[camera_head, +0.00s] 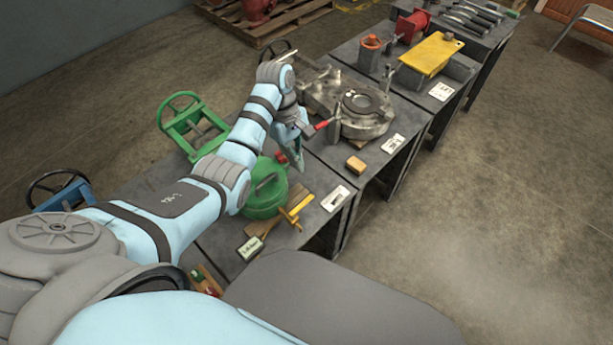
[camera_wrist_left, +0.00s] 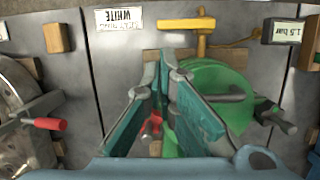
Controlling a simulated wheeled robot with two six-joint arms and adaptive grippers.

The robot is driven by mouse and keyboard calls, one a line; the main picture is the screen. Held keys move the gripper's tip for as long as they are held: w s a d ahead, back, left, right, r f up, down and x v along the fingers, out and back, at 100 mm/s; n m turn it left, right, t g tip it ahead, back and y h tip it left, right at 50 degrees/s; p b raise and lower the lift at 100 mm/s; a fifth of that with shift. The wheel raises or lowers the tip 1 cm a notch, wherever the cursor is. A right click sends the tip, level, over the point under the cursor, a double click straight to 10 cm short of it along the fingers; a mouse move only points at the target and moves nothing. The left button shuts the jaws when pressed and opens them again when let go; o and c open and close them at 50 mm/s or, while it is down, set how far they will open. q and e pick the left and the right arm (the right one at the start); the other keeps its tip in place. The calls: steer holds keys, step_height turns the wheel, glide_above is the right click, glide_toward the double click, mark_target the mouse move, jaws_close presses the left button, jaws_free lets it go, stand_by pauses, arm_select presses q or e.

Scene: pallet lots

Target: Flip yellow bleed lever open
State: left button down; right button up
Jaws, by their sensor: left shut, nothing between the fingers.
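The yellow lever (camera_head: 291,218) lies by the green round vessel (camera_head: 266,195) at the near side of the table. In the left wrist view the yellow lever (camera_wrist_left: 186,24) shows as a T-shaped piece ahead of the fingertips, with the green vessel (camera_wrist_left: 222,82) right of and partly behind the fingers. My left gripper (camera_head: 298,165) points down beside the vessel, at its far right. In the left wrist view my left gripper (camera_wrist_left: 168,62) has its teal fingers shut with nothing between them, apart from the lever. My right gripper is out of view.
A red-handled clamp (camera_wrist_left: 45,123) and a grey metal fixture (camera_head: 365,110) stand on the neighbouring table. A green handwheel frame (camera_head: 190,127) stands behind my arm. Open floor lies right.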

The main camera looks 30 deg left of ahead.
mark_target(302, 207)
arm_select(q)
step_height(302, 207, down, 9)
steer(key=s+b, duration=0.2)
steer(key=b, duration=0.1)
steer(key=shift+s+d+f, duration=0.2)
steer(key=shift+s+d, duration=0.1)
steer(key=shift+d, duration=0.05)
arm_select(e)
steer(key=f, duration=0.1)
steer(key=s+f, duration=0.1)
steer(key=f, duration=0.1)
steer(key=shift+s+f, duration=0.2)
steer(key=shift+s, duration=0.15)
